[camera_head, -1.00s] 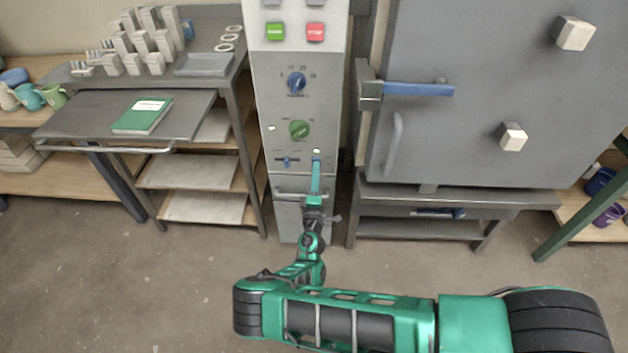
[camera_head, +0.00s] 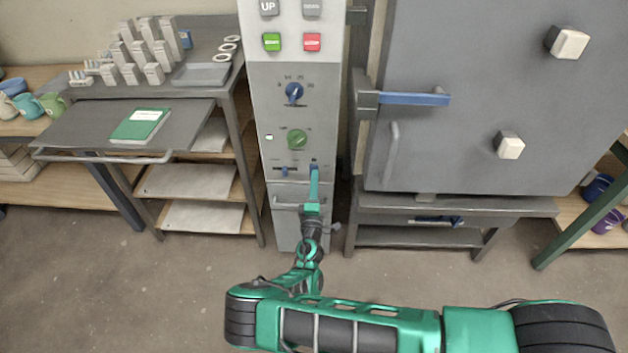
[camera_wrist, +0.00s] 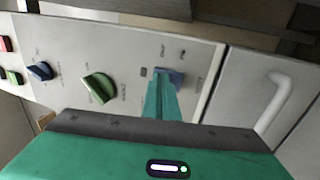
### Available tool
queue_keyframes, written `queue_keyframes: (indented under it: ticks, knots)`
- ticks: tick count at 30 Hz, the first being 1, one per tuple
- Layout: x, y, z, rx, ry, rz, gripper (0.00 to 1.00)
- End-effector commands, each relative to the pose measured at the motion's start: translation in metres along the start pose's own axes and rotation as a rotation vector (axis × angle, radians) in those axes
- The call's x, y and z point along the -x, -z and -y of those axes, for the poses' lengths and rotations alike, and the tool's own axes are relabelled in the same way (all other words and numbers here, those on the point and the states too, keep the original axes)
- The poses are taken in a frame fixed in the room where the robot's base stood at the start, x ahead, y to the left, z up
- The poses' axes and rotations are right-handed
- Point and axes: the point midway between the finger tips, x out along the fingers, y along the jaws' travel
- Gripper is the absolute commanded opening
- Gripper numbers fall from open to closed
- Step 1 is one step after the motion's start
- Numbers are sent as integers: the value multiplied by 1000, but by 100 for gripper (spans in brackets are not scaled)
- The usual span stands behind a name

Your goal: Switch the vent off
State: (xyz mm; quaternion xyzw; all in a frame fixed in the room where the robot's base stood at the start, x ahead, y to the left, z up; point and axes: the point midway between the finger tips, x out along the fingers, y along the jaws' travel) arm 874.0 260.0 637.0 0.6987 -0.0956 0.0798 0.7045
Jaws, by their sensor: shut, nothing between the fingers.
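The grey control panel (camera_head: 257,115) stands upright in the middle of the head view. In the wrist view the fingertips (camera_wrist: 161,80) overlap the switch's left part, and contact looks likely. A small dark lamp (camera_wrist: 143,72) is beside the switch. The switch's exact position is partly hidden by the fingers.
A green knob (camera_head: 297,140), a blue knob (camera_head: 294,93) and a blue slider (camera_head: 285,171) are on the same panel. A handle (camera_head: 287,202) lies just below. A kiln (camera_head: 450,140) stands right and a shelf cart (camera_head: 200,182) left.

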Motion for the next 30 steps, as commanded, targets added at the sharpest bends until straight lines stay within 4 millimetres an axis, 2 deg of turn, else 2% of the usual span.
queue_keyframes:
  ticks: [5, 12, 18, 24, 30]
  knots:
    - [20, 1, -8, 0, 0, -4, 0]
    - [68, 2, -24, -1, -1, -7, 0]
    - [100, 3, -35, -2, -1, -7, 0]
    - [115, 2, -40, -2, -1, -6, 0]
    - [117, 2, -41, -2, -2, -6, 0]
